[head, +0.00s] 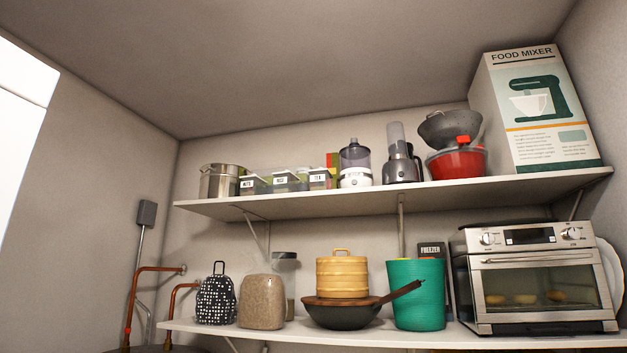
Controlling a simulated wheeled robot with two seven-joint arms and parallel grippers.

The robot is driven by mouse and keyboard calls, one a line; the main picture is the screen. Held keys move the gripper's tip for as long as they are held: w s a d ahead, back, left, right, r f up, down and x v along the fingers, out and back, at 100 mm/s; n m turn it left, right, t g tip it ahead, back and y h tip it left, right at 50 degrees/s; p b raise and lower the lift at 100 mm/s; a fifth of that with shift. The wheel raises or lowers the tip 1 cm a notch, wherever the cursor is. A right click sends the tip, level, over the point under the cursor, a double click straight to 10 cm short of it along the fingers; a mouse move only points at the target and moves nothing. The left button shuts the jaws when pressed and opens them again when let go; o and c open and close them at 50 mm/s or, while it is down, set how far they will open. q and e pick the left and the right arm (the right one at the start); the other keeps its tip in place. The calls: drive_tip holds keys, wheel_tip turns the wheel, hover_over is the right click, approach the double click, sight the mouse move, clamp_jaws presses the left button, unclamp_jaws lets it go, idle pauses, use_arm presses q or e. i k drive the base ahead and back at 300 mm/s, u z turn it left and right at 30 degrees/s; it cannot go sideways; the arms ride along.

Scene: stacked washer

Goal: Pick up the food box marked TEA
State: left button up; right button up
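A white-based food processor stands close to the right of the TEA box. Neither of my grippers shows in the head view.
The steel pot (220,181), food processor (355,164), blender (401,160), red bowl (455,164) and food mixer box (545,110) fill the upper shelf. The lower shelf (420,338) holds a wok (343,315), green bin (417,295) and toaster oven (535,280). Copper pipes (131,305) run at left.

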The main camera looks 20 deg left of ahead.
sight(317, 180)
drive_tip(key=z, duration=0.65)
drive_tip(key=i, duration=0.85)
drive_tip(key=z, duration=0.25)
